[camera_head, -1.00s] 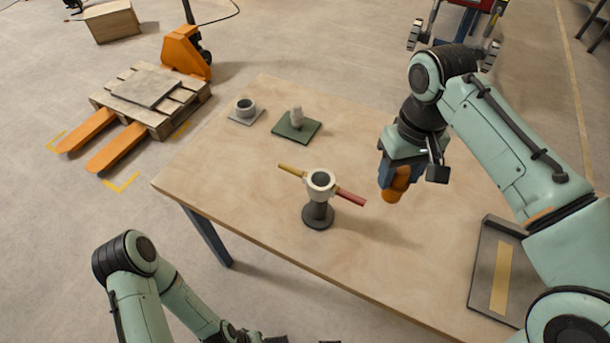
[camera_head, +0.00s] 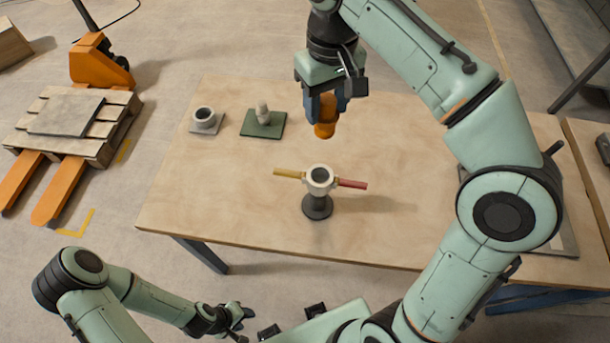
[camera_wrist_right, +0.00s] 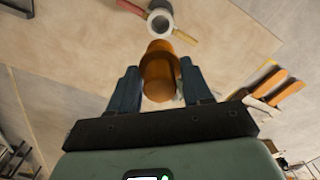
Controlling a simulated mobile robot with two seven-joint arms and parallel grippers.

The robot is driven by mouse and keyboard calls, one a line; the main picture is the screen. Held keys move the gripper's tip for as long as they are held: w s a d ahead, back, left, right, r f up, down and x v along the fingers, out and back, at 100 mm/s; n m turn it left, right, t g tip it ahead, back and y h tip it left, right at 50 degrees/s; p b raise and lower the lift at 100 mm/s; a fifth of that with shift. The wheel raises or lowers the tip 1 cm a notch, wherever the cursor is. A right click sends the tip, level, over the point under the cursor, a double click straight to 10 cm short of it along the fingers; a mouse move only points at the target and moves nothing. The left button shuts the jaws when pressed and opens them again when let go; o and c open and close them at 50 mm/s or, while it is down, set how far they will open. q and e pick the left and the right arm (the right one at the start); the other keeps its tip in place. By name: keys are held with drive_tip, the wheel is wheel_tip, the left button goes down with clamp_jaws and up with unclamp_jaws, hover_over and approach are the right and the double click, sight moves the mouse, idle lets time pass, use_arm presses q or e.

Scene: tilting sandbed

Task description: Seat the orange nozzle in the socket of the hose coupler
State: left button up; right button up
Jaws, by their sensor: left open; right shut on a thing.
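The hose coupler (camera_head: 320,186) is a pale ring with a dark round socket facing up, a yellow arm on the left and a red arm on the right. It stands upright on a black pedestal on the table, and it also shows in the right wrist view (camera_wrist_right: 160,8). My right gripper (camera_head: 322,112) is shut on the orange nozzle (camera_head: 325,130), which hangs above the table, beyond the coupler and apart from it. The nozzle fills the space between the fingers in the right wrist view (camera_wrist_right: 159,72). My left gripper (camera_head: 242,316) is open and empty, off the table's front edge.
A grey ring on a small plate (camera_head: 205,127) and a pale fitting on a green plate (camera_head: 264,129) stand at the table's back left. The wooden table (camera_head: 210,190) is clear around the coupler. A pallet truck (camera_head: 100,65) stands on the floor left.

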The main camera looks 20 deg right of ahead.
sight(325, 135)
drive_tip(key=f+b, duration=0.3)
drive_tip(key=f, duration=0.5)
drive_tip(key=shift+s, duration=0.2)
use_arm(q)
drive_tip(key=s+f+b, duration=0.2)
drive_tip(key=s+f, duration=0.1)
drive_tip(key=f, duration=0.3)
drive_tip(key=shift+s+f, duration=0.25)
drive_tip(key=shift+s, duration=0.05)
use_arm(e)
drive_tip(key=shift+w+f, duration=0.2)
drive_tip(key=shift+f, duration=5.65)
use_arm(q)
drive_tip(key=shift+b, duration=0.3)
use_arm(e)
drive_tip(key=shift+f, duration=0.2)
drive_tip(key=o, duration=1.1)
drive_tip(key=shift+c, duration=0.2)
use_arm(q)
drive_tip(key=shift+f, duration=0.1)
use_arm(e)
drive_tip(key=shift+r, duration=0.1)
